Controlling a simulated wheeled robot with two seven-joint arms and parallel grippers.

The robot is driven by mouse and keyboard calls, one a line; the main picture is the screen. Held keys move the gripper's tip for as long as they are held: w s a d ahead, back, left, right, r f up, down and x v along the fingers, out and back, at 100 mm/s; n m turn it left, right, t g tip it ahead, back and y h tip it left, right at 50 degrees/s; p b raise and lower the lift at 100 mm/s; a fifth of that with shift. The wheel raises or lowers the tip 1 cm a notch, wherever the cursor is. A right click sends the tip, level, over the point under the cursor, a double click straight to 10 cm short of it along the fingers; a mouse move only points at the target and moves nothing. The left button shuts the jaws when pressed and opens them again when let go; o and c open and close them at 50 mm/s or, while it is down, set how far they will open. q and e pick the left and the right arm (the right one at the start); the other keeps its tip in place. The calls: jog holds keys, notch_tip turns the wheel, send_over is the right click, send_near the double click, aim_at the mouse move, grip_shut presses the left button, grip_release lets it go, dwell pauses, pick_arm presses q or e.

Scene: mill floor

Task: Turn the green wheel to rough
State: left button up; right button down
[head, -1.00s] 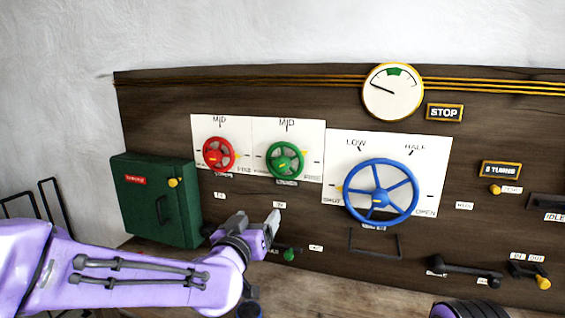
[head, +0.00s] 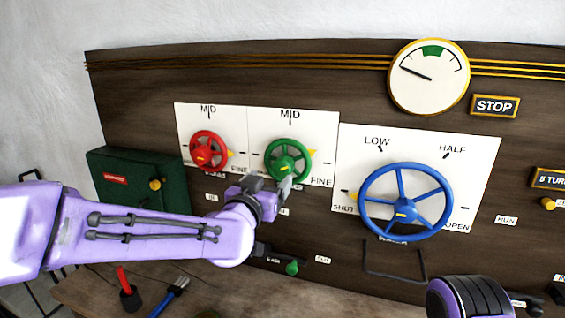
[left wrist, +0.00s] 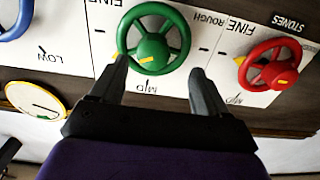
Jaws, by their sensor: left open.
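The green wheel (head: 287,160) is mounted on a white plate with MID above it and FINE at its lower right. A yellow triangle (head: 312,152) shows at its right side, toward FINE. In the left wrist view, which is upside down, the green wheel (left wrist: 152,40) has a yellow mark on its hub, and ROUGH (left wrist: 208,18) is on the opposite side from FINE. My left gripper (head: 284,186) is open just below and in front of the wheel. In the left wrist view its fingers (left wrist: 159,70) point at the wheel, one either side, apparently holding nothing.
A red wheel (head: 208,150) is close on the left and a larger blue wheel (head: 405,201) on the right. A green-knobbed lever (head: 291,268) is below. A dark green box (head: 137,182) juts out at left. Part of my right arm (head: 470,297) shows at lower right.

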aim_at(281, 170)
pick_arm(q)
jog(key=w+d+p, duration=0.1)
jog(key=w+d+r, duration=0.1)
jog(key=w, duration=0.1)
jog(key=shift+p, duration=0.4)
jog(key=x, duration=0.2)
jog(key=f+p+x, duration=0.1)
jog(key=x, duration=0.2)
jog(key=shift+w, duration=0.15)
jog(key=shift+s+a+r, duration=0.1)
jog(key=shift+s+r, duration=0.05)
jog(key=shift+s, duration=0.15)
jog(key=c, duration=1)
pick_arm(e)
jog(key=r, duration=0.4)
jog(key=shift+s, duration=0.3)
